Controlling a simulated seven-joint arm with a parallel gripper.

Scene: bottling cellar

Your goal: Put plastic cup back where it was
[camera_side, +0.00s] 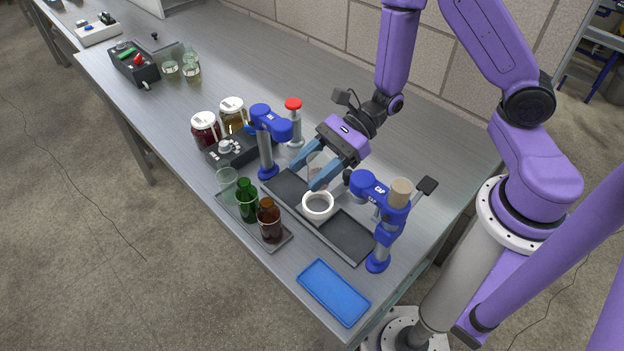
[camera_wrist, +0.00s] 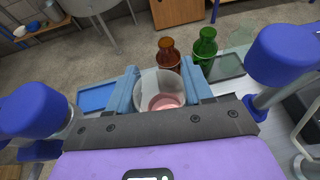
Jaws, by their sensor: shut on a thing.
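A clear plastic cup (camera_side: 316,162) is held between the two blue fingers of my gripper (camera_side: 325,172), beside and above the dark long tray (camera_side: 350,236). In the wrist view the cup (camera_wrist: 160,88) sits upright between both fingers, its rim toward the camera; a pinkish patch shows at its bottom, and I cannot tell whether it is liquid. A white ring-shaped holder (camera_side: 318,206) stands at the middle of the dark tray, just in front of my fingers. I cannot tell from the side view how far the cup's bottom is above the tray.
Two blue-clamped stands, one left (camera_side: 268,150) and one right (camera_side: 380,228), flank my gripper closely. A small tray (camera_side: 284,241) holds a green bottle (camera_side: 247,200), a brown bottle (camera_side: 269,221) and a clear glass (camera_side: 226,178). A blue tray (camera_side: 333,292) lies near the table's front corner.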

